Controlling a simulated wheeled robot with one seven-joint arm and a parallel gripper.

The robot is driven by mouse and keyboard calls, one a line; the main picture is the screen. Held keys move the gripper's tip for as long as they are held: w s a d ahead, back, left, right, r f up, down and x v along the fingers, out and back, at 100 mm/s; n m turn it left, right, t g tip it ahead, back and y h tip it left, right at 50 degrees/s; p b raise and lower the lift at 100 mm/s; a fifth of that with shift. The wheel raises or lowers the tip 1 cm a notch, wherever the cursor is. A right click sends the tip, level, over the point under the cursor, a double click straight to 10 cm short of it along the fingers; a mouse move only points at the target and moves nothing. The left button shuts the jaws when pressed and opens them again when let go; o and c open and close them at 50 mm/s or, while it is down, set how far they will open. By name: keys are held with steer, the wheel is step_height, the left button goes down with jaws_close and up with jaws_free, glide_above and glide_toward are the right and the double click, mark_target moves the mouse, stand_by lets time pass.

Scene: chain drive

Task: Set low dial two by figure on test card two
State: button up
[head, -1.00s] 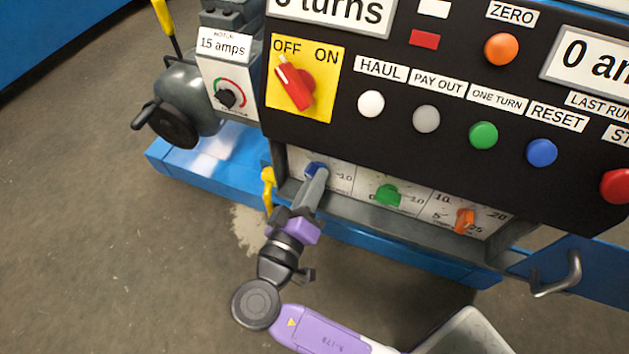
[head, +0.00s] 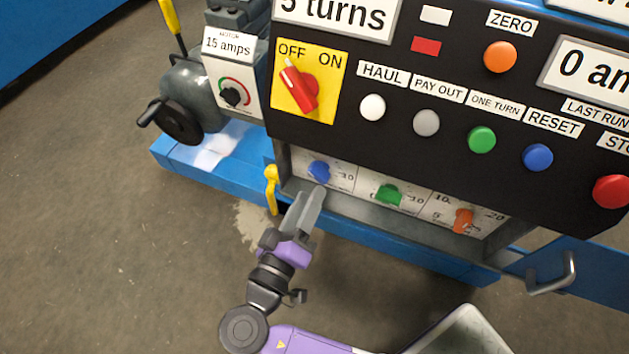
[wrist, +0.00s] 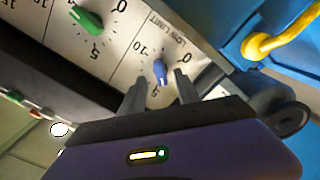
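Three small dials sit in a row on a pale strip under the black panel. The blue dial (head: 319,171) is at the left, the green dial (head: 388,195) in the middle and the orange dial (head: 463,220) at the right. In the wrist view the blue dial (wrist: 160,72) is by the words LOW LIMIT, with figures 0, 5 and 10 around it. The green dial (wrist: 87,19) is at upper left there. My gripper (head: 314,192) is open just below and in front of the blue dial, fingers apart and empty. No test card is recognisable.
A yellow handle (head: 271,188) stands left of the dial strip. Above are a red OFF/ON switch (head: 299,86) and several push buttons, including a white one (head: 372,107). A blue base rail (head: 400,254) runs below. The floor at left is clear.

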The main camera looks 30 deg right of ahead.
steer(key=shift+v, duration=1.5)
